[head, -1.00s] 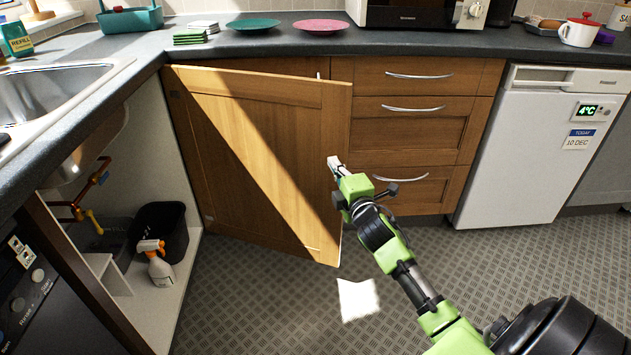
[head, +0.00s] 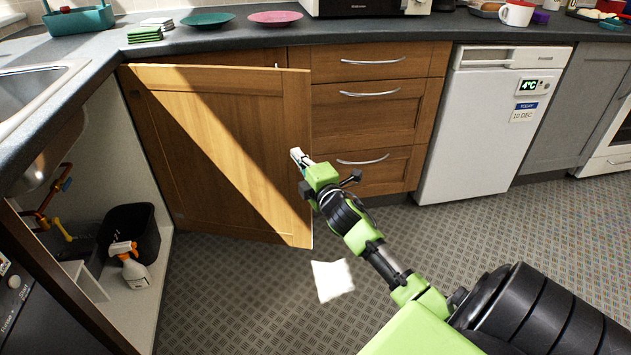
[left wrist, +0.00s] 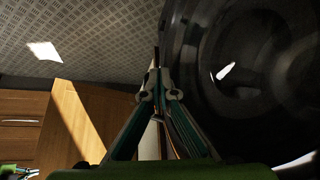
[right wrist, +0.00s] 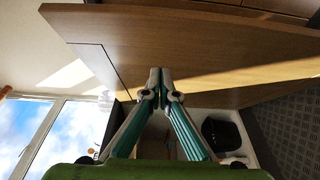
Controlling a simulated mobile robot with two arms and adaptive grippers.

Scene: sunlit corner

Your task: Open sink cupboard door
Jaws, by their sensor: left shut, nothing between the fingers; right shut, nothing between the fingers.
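The sink cupboard door (head: 215,150) is a brown wooden panel in the head view, standing wide open with a band of sunlight across it. The cupboard interior (head: 140,290) shows to its left. My right gripper (head: 297,155) is shut and empty by the door's free edge; I cannot tell whether it touches. In the right wrist view the shut fingers (right wrist: 159,75) show against the wooden door (right wrist: 200,50). My left gripper (left wrist: 157,72) is shut and empty in the left wrist view; it is outside the head view.
Inside the cupboard are a black bin (head: 130,235), a spray bottle (head: 130,265) and pipes (head: 50,205). Drawers (head: 375,110) and a white appliance (head: 490,120) stand to the right.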

